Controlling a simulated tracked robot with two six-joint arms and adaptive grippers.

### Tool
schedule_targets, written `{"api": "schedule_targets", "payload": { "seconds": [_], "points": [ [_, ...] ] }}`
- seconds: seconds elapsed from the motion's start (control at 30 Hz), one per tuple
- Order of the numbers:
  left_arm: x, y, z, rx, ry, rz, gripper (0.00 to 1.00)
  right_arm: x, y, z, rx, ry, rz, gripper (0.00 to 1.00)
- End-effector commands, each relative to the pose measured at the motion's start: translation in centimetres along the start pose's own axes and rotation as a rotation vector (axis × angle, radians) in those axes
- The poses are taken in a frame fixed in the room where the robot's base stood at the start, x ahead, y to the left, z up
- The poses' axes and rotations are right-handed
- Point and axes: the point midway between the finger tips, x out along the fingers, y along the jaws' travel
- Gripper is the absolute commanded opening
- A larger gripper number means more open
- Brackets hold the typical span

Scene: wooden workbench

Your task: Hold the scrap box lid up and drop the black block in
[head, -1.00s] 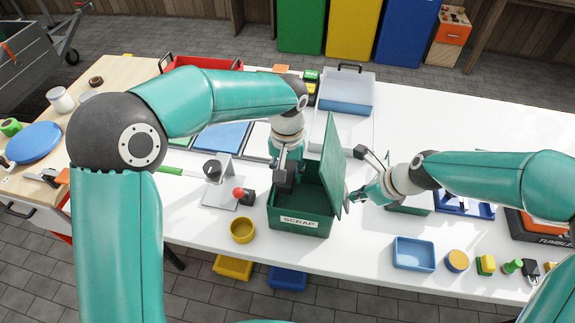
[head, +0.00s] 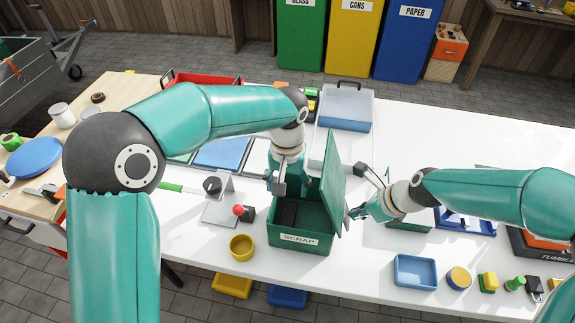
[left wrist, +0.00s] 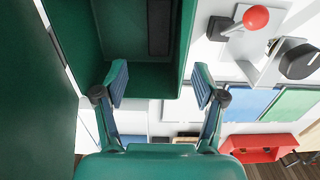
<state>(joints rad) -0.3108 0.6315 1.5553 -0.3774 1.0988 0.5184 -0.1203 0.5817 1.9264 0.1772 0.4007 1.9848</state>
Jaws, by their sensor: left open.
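The green scrap box (head: 300,239), labelled SCRAP, stands on the white bench with its lid (head: 333,178) raised steeply on the right side. The black block (head: 288,213) lies inside the box at the left; it also shows in the left wrist view (left wrist: 159,27), clear of the fingers. My left gripper (head: 283,187) is above the back of the box, open and empty; its two spread fingers show in the left wrist view (left wrist: 161,88). My right gripper (head: 357,192) is right of the lid, its fingers spread, the lower fingertip at the lid's outer face. Exact contact is hard to see.
A stand with a red ball (head: 239,210) and a yellow cup (head: 241,247) are left of the box. A blue tray (head: 414,271) and several small parts lie to the right. A clear-lidded case (head: 345,108) and a red tray (head: 205,79) are behind.

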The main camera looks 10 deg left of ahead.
Motion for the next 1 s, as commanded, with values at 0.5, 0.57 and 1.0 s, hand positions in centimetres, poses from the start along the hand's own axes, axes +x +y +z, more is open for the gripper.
{"api": "schedule_targets", "payload": {
  "seconds": [0.5, 0.57, 1.0],
  "points": [
    [-9.3, 0.1, -0.1, 0.000, 0.003, 0.002, 0.70, 0.0, 0.0, 0.0, 0.000, 0.000, 0.001, 0.00],
    [-9.8, 0.1, -0.1, 0.000, 0.003, 0.002, 0.70, 0.0, 0.1, 0.0, 0.000, 0.000, 0.001, 0.00],
    [-10.5, 0.1, 0.0, 0.001, 0.001, 0.001, 0.70, -0.1, 0.1, 0.1, 0.000, 0.000, 0.001, 0.00]
  ]
}}
